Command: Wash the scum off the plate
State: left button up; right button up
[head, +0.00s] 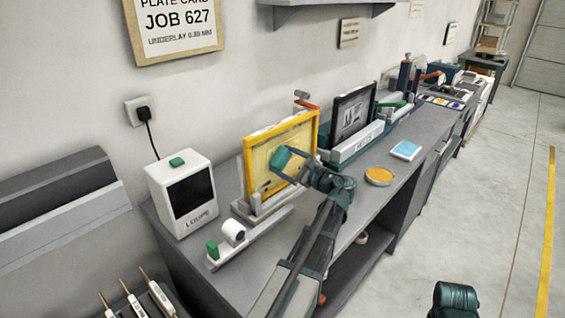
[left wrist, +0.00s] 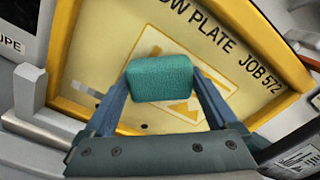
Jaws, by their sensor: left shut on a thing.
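The plate is a yellow panel (head: 262,166) in a yellow frame, standing upright and leaning slightly in a grey stand on the bench. It also fills the left wrist view (left wrist: 80,55), where it reads "JOB 572" and carries a printed triangle and some grey squares. My left gripper (head: 293,164) is shut on a green sponge (left wrist: 161,78) in front of the plate. The sponge overlaps the triangle in that view; I cannot tell whether it touches the surface. No scum is clearly distinguishable. My right gripper is not seen; a dark part (head: 455,299) at lower right seems mine.
A white box labelled "LOUPE" (head: 183,192) stands left of the plate, with a roll dispenser (head: 233,234) in front. A dark framed panel (head: 352,115) stands to the right. An orange round dish (head: 379,176) and a blue-and-white pad (head: 406,150) lie near the bench's front edge.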

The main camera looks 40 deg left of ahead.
aim_at(291, 157)
pick_arm(q)
jog(key=shift+w, duration=1.7)
jog(key=shift+w+d, duration=0.15)
jog(key=shift+w, duration=0.75)
jog(key=shift+w+d, duration=0.1)
jog(key=shift+w, duration=0.75)
jog(key=shift+w, duration=0.1)
jog(key=shift+w+d, duration=0.1)
jog(key=shift+w, duration=1.55)
jog(key=shift+s+d, duration=0.1)
jog(key=shift+s, duration=0.05)
jog(key=shift+s+a, duration=0.2)
jog(key=shift+s, duration=1.55)
jog(key=shift+s+a, duration=0.15)
jog(key=shift+s, duration=1.55)
